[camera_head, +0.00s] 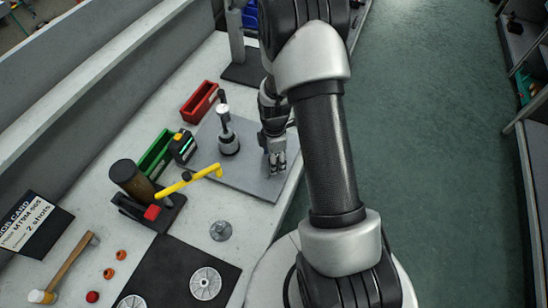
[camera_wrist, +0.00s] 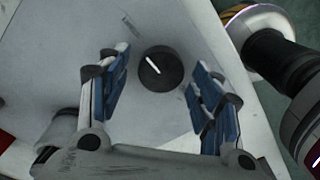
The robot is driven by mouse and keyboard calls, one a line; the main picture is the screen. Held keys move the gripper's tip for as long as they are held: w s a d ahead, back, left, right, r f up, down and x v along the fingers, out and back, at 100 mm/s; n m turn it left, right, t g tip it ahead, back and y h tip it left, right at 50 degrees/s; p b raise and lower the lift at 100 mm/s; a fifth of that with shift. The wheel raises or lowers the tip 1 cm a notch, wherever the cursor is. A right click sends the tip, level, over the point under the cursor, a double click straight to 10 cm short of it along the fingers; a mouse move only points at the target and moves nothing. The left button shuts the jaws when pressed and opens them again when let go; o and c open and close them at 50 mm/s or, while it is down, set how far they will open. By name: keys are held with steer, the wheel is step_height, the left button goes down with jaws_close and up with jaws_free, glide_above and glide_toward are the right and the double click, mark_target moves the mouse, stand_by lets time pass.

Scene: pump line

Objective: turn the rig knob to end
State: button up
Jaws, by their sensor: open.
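The rig knob (camera_wrist: 160,68) is a round black dial with a white pointer line, on a pale grey plate (camera_wrist: 150,120) in the wrist view. The line runs from near the dial's middle towards its upper left. My gripper (camera_wrist: 160,85) is open, with one blue-padded finger on each side of the knob and a visible gap to both. In the head view my gripper (camera_head: 277,165) is over the right part of the grey plate (camera_head: 262,185). I cannot make out the knob there; my gripper seems to cover it.
Red (camera_head: 198,102) and green (camera_head: 155,152) bins, a yellow lever (camera_head: 190,180) and a hammer (camera_head: 70,265) are further left. In the wrist view a dark cylinder (camera_wrist: 280,60) is close on the right.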

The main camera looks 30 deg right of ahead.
steer(key=shift+c, duration=0.5)
steer(key=c, duration=1)
steer(key=shift+o, duration=0.2)
